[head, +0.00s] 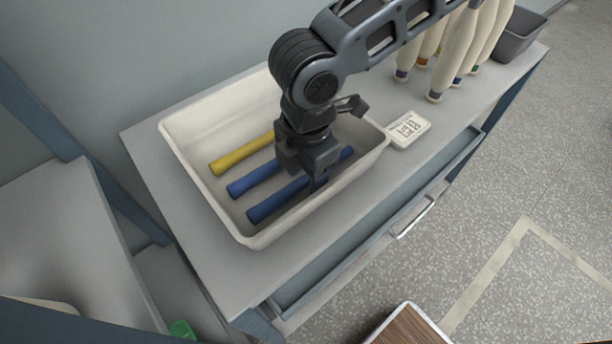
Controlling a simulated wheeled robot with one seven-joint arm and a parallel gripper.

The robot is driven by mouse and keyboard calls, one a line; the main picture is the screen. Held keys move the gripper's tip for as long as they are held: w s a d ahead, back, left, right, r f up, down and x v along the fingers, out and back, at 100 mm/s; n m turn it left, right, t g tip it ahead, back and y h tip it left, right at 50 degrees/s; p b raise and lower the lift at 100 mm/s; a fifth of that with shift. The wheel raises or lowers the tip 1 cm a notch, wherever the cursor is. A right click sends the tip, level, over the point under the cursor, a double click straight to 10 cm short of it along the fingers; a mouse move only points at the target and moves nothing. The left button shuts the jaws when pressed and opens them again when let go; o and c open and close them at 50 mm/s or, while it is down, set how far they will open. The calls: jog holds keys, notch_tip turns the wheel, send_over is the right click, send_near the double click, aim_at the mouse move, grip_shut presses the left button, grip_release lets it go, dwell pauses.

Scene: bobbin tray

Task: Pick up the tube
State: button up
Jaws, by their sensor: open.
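Three tubes lie side by side in a white tray (180,158): a yellow tube (240,154), a blue tube (252,180) in the middle and another blue tube (276,202) nearest the tray's front wall. My gripper (316,183) is open and points down into the tray, over the right part of the front blue tube. My gripper and wrist hide parts of the tubes. I cannot tell whether the fingers touch the front tube or stand on both sides of it.
A white label block (408,130) lies right of the tray on the grey bench (240,286). Several cream bobbins (452,54) and a grey bin (518,34) stand farther right. An open drawer (385,223) juts out below the bench front.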

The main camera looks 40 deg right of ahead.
grip_shut()
dwell(0.4)
